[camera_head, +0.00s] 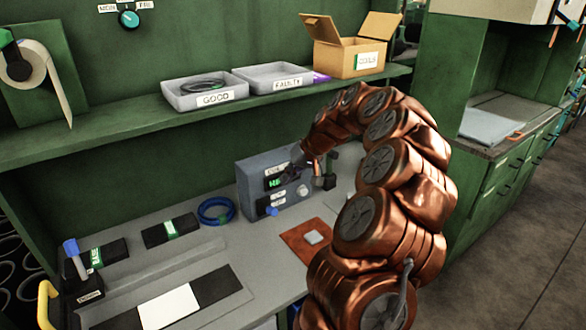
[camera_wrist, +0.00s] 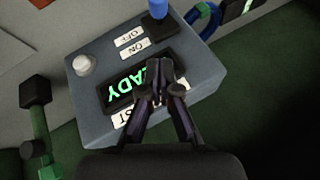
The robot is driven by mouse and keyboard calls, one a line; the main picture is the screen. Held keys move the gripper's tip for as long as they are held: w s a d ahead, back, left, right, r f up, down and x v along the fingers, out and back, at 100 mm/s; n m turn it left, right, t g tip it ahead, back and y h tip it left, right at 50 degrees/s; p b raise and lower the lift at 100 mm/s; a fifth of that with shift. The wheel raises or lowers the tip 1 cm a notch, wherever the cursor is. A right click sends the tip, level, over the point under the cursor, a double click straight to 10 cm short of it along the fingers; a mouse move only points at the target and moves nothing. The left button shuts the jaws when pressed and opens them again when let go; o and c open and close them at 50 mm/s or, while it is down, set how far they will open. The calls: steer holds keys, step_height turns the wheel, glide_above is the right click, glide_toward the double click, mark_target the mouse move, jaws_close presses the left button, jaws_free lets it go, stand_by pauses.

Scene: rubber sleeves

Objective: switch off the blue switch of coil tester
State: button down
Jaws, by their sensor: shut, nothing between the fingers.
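The coil tester (camera_head: 250,178) is a grey-blue box on the workbench, also large in the wrist view (camera_wrist: 200,103). Its display shows green letters reading part of "READY" (camera_wrist: 125,90). The blue switch (camera_head: 271,211) is low on its front; in the wrist view the blue switch (camera_wrist: 158,8) is at the top edge, partly cut off, near ON and OFF labels. I cannot tell which way it is set. My gripper (camera_wrist: 160,68) is shut and empty in front of the display, hiding some letters, apart from the switch. It also shows in the head view (camera_head: 297,155).
A white round knob (camera_wrist: 84,64) is on the tester's face. A blue cable coil (camera_head: 215,211) lies left of the tester. A green-handled lever (camera_head: 330,170) stands right. An orange mat (camera_head: 305,243) lies in front. Trays (camera_head: 205,103) and a cardboard box (camera_head: 350,50) sit on the shelf above.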

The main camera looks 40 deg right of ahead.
mark_target(269, 210)
steer(key=w+a+f+p, duration=0.1)
steer(key=a+f+p, duration=0.1)
steer(key=f, duration=0.5)
steer(key=shift+a, duration=0.55)
steer(key=shift+f+b, duration=0.25)
steer(key=shift+b, duration=0.1)
